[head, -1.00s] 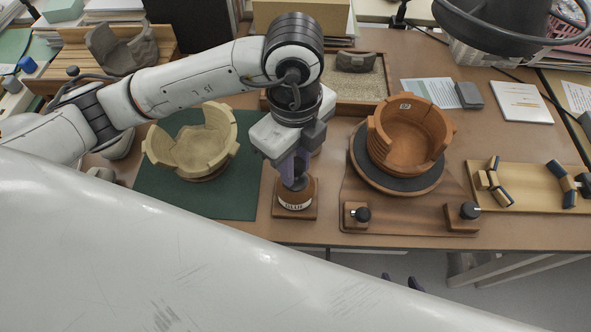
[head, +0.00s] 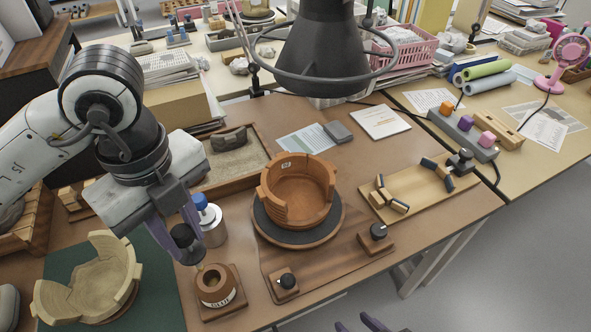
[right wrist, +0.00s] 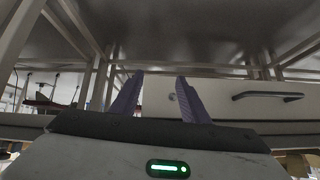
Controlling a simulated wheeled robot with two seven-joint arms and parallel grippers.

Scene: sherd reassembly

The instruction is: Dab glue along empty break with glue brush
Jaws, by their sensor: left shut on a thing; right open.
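My left gripper (head: 180,232) is shut on a dark knob-like piece, seemingly the top of the glue brush (head: 187,241); any bristles are hard to make out. It hangs just above and left of the glue pot (head: 216,288), which stands on a small wooden base with its round mouth showing. The orange-brown vessel (head: 300,190) stands on a dark turntable (head: 268,230); its wall is stepped down at the front, leaving a broken gap. My right gripper (right wrist: 158,100) is open and empty in the right wrist view, below a table; its purple tips also show at the head view's bottom edge (head: 360,323).
A blue-capped jar (head: 212,222) stands close behind the glue pot. A cream broken vessel (head: 90,285) sits on a green mat (head: 150,290). Two dark knobs on wooden blocks flank the turntable's front. A wooden board (head: 415,190) with clamps lies right. A dark lamp (head: 325,50) hangs above.

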